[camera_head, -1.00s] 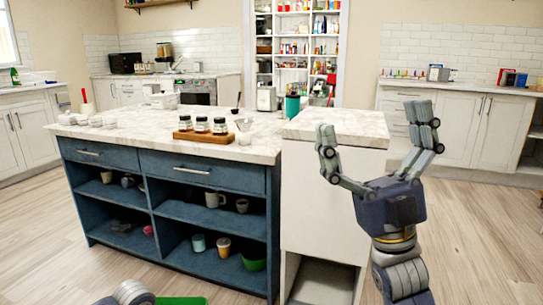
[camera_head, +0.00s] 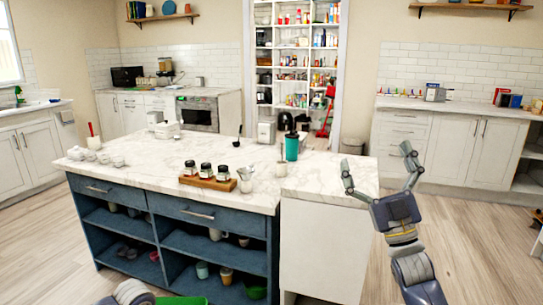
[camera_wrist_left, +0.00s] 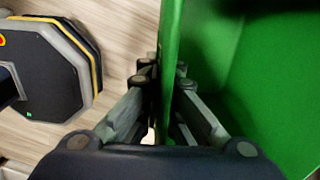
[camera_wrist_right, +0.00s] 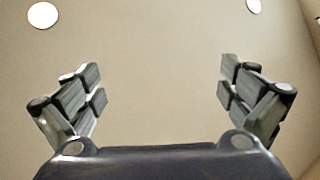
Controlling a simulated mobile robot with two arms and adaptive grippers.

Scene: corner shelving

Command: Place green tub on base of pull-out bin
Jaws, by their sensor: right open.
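The green tub (camera_wrist_left: 270,85) fills the right side of the left wrist view. A sliver of it shows at the bottom edge of the head view (camera_head: 182,301). My left gripper (camera_wrist_left: 160,78) has its fingers on both sides of the tub's wall and is shut on it.
The blue island (camera_head: 180,215) has open shelves with cups and a green bowl (camera_head: 256,289). On its marble top stand jars on a wooden tray (camera_head: 208,182) and a teal tumbler (camera_head: 291,147). The wooden floor to the right (camera_head: 480,240) is clear.

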